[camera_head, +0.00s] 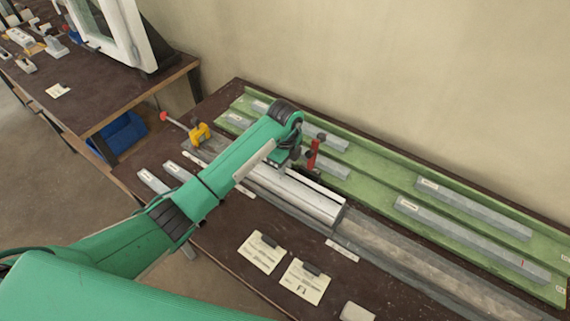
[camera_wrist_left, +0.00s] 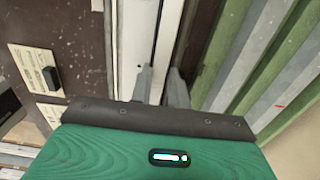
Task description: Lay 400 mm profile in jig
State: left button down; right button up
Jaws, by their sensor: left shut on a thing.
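My left gripper (camera_head: 284,162) is over the jig and points down, largely hidden by its own wrist in the head view. In the left wrist view its two fingers (camera_wrist_left: 162,88) are close together, shut on a pale grey profile (camera_wrist_left: 168,45). In the head view a light metal profile (camera_head: 300,193) lies along the left part of the long grey jig (camera_head: 400,262), below the gripper. Whether it rests fully on the jig bed I cannot tell. A red clamp (camera_head: 313,154) stands behind the gripper, and a yellow clamp (camera_head: 200,132) stands left of it. My right gripper is not in view.
A green rack (camera_head: 380,179) along the wall holds several grey profiles (camera_head: 473,207). Two paper cards (camera_head: 304,282) lie on the dark bench in front of the jig. Short labelled pieces (camera_head: 153,181) lie at the left. Another table (camera_head: 95,95) stands farther left.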

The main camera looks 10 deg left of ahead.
pick_arm(q)
jog(key=shift+f, duration=0.2)
jog(key=c, duration=1.3)
grip_release()
jog(key=shift+r, duration=0.4)
notch_tip(320, 180, up, 12)
jog(key=shift+f+b, duration=0.15)
jog(key=shift+b, duration=1.05)
jog(key=shift+f, duration=0.1)
